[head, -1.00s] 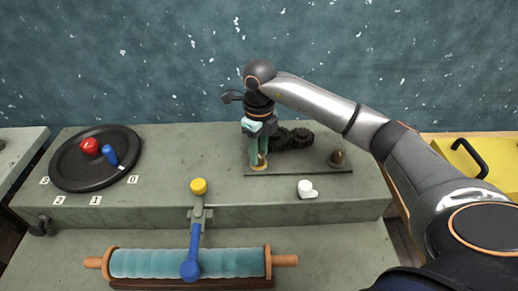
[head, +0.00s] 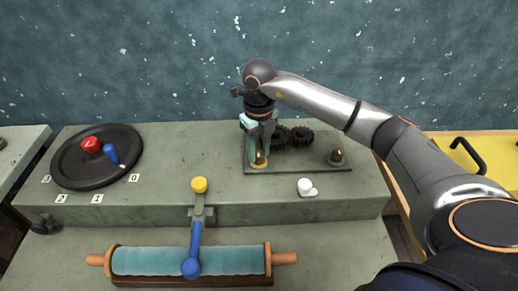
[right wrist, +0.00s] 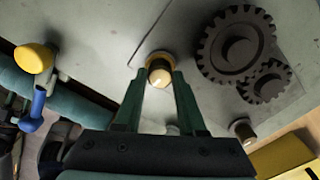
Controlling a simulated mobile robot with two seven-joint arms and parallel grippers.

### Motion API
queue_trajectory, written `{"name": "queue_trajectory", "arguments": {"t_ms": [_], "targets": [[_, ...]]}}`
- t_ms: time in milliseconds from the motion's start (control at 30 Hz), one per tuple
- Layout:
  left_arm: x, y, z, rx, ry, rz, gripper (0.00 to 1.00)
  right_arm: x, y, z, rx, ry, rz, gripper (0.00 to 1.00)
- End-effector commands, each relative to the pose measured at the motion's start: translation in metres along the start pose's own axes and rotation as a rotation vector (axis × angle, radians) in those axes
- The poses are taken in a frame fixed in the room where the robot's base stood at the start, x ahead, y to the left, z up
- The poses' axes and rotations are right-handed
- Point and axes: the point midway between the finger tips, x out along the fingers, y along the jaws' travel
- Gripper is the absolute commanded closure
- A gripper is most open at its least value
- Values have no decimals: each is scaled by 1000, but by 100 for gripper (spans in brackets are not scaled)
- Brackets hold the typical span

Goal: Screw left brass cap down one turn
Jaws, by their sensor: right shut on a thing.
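The left brass cap (right wrist: 159,73) stands near the left end of a flat grey plate (head: 300,168). In the head view the cap (head: 261,163) shows low between the fingers. My right gripper (head: 259,158) points down over it and is shut on it, with one green finger on each side in the right wrist view (right wrist: 160,84). A second brass cap (head: 337,156) stands at the right end of the plate; it also shows in the right wrist view (right wrist: 243,131). My left gripper is not in view.
Two dark gears (head: 292,137) stand just behind and right of the gripped cap. A small white cup-like piece (head: 306,187) lies in front of the plate.

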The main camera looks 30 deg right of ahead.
Motion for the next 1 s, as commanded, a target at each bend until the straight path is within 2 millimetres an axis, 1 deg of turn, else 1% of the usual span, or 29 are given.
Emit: {"name": "queue_trajectory", "arguments": {"t_ms": [133, 167, 400, 667, 767, 867, 1000], "targets": [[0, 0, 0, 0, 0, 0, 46, -1, 0, 1, 0, -4, 0, 100], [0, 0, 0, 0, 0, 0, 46, -1, 0, 1, 0, -4, 0, 58], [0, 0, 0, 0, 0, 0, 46, -1, 0, 0, -1, -2, 0, 31], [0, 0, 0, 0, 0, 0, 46, -1, 0, 0, -1, -1, 0, 30], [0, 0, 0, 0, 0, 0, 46, -6, 0, 1, -1, -3, -1, 30], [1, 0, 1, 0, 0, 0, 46, -20, 0, 1, -1, -6, 0, 30], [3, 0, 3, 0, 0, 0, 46, -50, 0, 2, -1, -8, 1, 30]]}}
